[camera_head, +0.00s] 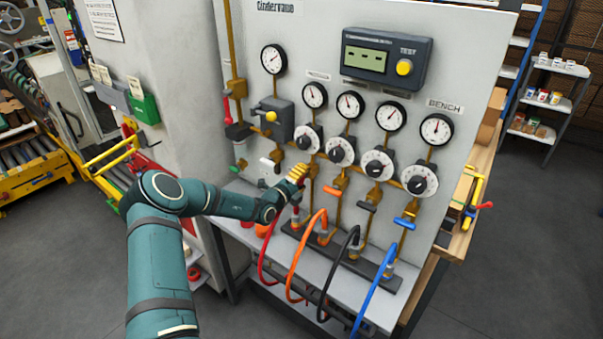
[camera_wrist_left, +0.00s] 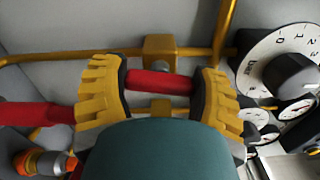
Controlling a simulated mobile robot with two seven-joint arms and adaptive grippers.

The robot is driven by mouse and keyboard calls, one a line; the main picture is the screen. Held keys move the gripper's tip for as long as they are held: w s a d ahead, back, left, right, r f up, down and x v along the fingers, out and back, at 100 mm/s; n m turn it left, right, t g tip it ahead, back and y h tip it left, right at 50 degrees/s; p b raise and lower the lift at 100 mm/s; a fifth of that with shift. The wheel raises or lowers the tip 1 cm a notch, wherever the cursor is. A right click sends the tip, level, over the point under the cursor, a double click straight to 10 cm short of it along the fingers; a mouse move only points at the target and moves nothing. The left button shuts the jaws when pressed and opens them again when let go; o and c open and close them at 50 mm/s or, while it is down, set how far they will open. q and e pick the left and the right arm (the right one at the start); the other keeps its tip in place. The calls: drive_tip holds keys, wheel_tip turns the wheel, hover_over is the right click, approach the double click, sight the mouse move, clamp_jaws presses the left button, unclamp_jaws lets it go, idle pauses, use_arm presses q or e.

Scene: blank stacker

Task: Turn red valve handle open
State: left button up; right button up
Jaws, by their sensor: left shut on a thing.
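The red valve handle (camera_wrist_left: 160,82) shows between the yellow finger pads of my left gripper (camera_wrist_left: 161,88) in the left wrist view. It lies roughly level across the picture, in front of a brass valve body (camera_wrist_left: 159,48). My left gripper is shut on it. In the head view my left gripper (camera_head: 298,172) is at the leftmost hose line of the panel, and its fingers hide most of the handle. A red hose (camera_head: 264,250) hangs below it. My right gripper is in neither view.
Orange (camera_head: 332,191), black (camera_head: 367,206) and blue (camera_head: 404,223) valve handles sit to the right. White dials (camera_head: 342,151) and round gauges (camera_head: 348,104) are above. A display box (camera_head: 385,60) with a yellow button is higher. Hoses hang over a grey shelf below.

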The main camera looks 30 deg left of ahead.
use_arm(q)
drive_tip(key=shift+f+n+p, duration=0.15)
drive_tip(key=shift+n+p, duration=0.35)
drive_tip(key=shift+n, duration=0.5)
drive_tip(key=o, duration=1.2)
drive_tip(key=shift+s, duration=0.15)
drive_tip(key=s, duration=0.8)
drive_tip(key=s+a, duration=0.1)
drive_tip(key=s, duration=0.2)
drive_tip(key=shift+s, duration=0.4)
